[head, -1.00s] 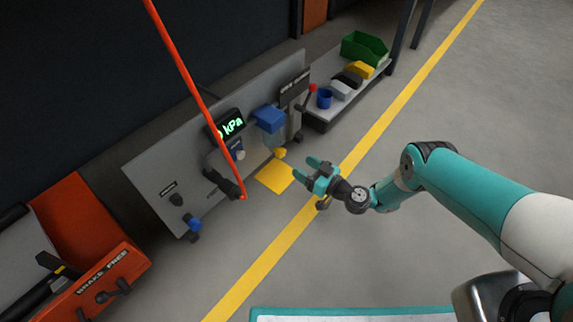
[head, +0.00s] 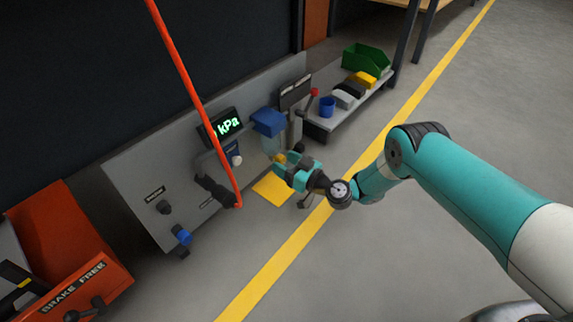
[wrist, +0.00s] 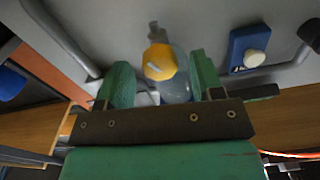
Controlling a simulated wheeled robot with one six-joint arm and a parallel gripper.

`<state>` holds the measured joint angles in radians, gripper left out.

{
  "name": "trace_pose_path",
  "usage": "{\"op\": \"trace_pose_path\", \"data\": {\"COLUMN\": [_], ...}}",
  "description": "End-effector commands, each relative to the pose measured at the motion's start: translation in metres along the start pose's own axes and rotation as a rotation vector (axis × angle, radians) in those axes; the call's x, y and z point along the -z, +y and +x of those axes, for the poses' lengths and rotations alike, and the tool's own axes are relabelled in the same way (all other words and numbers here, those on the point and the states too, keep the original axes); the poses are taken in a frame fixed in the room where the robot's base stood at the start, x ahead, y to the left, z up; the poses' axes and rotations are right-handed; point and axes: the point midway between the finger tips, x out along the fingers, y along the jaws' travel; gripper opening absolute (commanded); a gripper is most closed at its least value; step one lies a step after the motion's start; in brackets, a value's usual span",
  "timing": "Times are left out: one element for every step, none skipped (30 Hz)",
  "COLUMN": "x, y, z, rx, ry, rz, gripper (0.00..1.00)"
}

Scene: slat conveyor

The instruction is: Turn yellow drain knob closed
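The yellow drain knob (wrist: 160,62) shows in the wrist view at the bottom of a clear rounded bowl (wrist: 176,90). It has a pale mark on its face. In the head view the yellow knob (head: 280,159) is a small patch below the blue-topped unit (head: 268,122) on the grey panel. My gripper (wrist: 160,82) is open, with one green finger on each side of the knob and a visible gap to each. In the head view my gripper (head: 294,168) is right by the knob and partly covers it.
A lit kPa display (head: 228,126) and a red hose (head: 190,85) are left of the knob. A lever with a red tip (head: 314,92) stands to the right. A shelf holds a blue cup (head: 327,107) and a green bin (head: 366,58). The floor at right is clear.

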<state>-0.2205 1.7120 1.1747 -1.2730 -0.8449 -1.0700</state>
Motion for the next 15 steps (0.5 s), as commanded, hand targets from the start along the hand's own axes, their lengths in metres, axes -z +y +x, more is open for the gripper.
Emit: {"op": "trace_pose_path", "data": {"x": [-0.0001, -0.0001, -0.0002, -0.0002, -0.0002, -0.0003, -0.0003, -0.0003, -0.0003, -0.0004, -0.0003, -0.0003, -0.0003, -0.0003, -0.0002], "y": [0.0000, 0.0000, 0.0000, 0.0000, 0.0000, 0.0000, 0.0000, 0.0000, 0.0000, 0.0000, 0.0000, -0.0001, -0.0001, -0.0001, -0.0001], "z": [-0.0001, -0.0001, -0.0002, -0.0002, -0.0002, -0.0003, -0.0003, -0.0003, -0.0003, -0.0003, -0.0004, -0.0004, -0.0004, -0.0004, -0.0004], "rx": [0.000, 0.000, 0.000, 0.000, 0.000, 0.000, 0.000, 0.000, 0.000, 0.000, 0.000, 0.000, 0.000, 0.000, 0.000], "ry": [0.000, 0.000, 0.000, 0.000, 0.000, 0.000, 0.000, 0.000, 0.000, 0.000, 0.000, 0.000, 0.000, 0.000, 0.000], "rz": [0.000, 0.000, 0.000, 0.000, 0.000, 0.000, 0.000, 0.000, 0.001, 0.002, 0.005, 0.010, 0.015, 0.022, 0.034], "gripper": [0.50, 0.43, 0.34, 0.27, 0.20, 0.12, 0.12, 0.12, 0.12, 0.12, 0.12, 0.12, 0.12, 0.12, 0.12]}}
